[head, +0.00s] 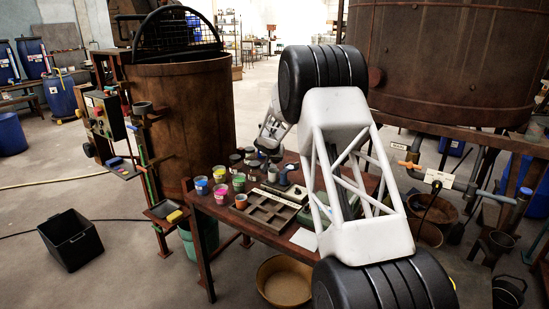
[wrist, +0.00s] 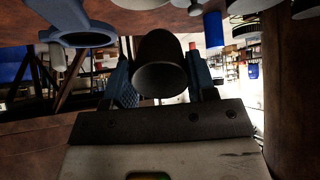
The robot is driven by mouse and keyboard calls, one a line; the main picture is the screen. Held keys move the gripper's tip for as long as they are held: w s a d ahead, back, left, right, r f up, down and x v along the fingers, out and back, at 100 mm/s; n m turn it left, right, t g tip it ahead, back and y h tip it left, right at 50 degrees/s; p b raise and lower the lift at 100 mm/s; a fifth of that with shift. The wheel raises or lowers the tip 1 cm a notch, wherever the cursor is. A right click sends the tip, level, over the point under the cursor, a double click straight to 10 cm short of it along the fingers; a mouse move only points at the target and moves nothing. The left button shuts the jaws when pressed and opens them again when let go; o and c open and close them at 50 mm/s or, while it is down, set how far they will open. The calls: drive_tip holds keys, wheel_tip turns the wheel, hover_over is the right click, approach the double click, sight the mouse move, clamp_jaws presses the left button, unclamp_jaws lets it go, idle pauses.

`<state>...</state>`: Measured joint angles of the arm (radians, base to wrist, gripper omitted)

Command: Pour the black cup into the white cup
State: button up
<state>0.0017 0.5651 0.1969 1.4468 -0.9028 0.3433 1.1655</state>
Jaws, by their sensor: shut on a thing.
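In the wrist view my gripper (wrist: 163,80) has its two blue-padded fingers on either side of a black cup (wrist: 160,62) and is shut on it. The cup's round mouth faces the camera, and I cannot see what is inside. In the head view my arm hides most of the gripper area, and I cannot make out the held cup there for sure. I cannot pick out the white cup with certainty; small pots stand close together on the wooden table (head: 262,238), and my arm covers part of it.
Pots of blue (head: 201,186), pink (head: 221,194) and green (head: 239,182) stand at the table's left side. A compartment tray (head: 262,212) lies in front. A blue ring-shaped tool (wrist: 78,38) is close to my gripper. A large rusty vat (head: 183,120) stands left.

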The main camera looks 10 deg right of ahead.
sight(275, 162)
drive_tip(key=shift+w+r+g+y, duration=0.15)
drive_tip(key=shift+g+y, duration=0.25)
drive_tip(key=shift+g, duration=0.7)
drive_tip(key=shift+w+d+r+g+y, duration=0.1)
drive_tip(key=shift+g+y, duration=0.25)
drive_tip(key=shift+g, duration=0.3)
drive_tip(key=shift+w+g+y, duration=0.1)
drive_tip(key=shift+g+y, duration=0.25)
drive_tip(key=shift+g, duration=0.3)
drive_tip(key=shift+f+g+y, duration=0.2)
drive_tip(key=shift+g+y, duration=0.4)
drive_tip(key=shift+g, duration=1)
drive_tip(key=shift+s+r, duration=0.1)
drive_tip(key=shift+r, duration=1.4)
drive_tip(key=shift+s, duration=0.15)
